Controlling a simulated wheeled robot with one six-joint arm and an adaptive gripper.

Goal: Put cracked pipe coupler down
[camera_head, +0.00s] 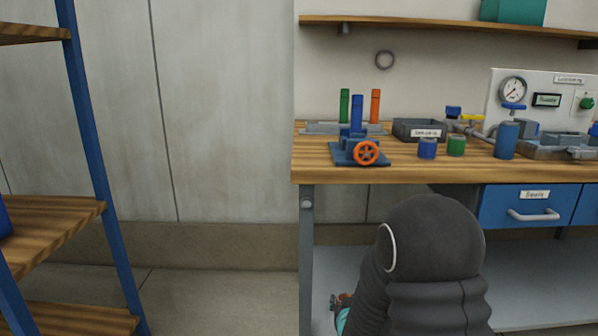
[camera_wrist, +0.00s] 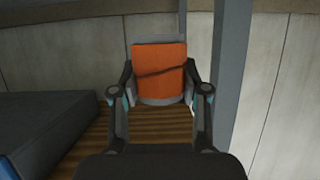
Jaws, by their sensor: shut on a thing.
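The cracked pipe coupler (camera_wrist: 160,72) is an orange cylinder with a dark crack line across it and grey ends, seen in the wrist view. It is upright between the two fingers of my gripper (camera_wrist: 160,82), which is shut on it. A wooden surface (camera_wrist: 85,148) shows below and behind it; I cannot tell whether the coupler touches it. In the head view my dark arm hides most of the gripper, and only a small teal part (camera_head: 342,318) shows low, in front of the bench.
The workbench (camera_head: 310,172) carries a blue vise-like fixture with an orange handwheel (camera_head: 366,153), upright green, blue and orange cylinders, a dark bin (camera_head: 402,130) and jars. A rack with wooden shelves (camera_head: 55,228) stands left. A dark grey block (camera_wrist: 45,125) is left in the wrist view.

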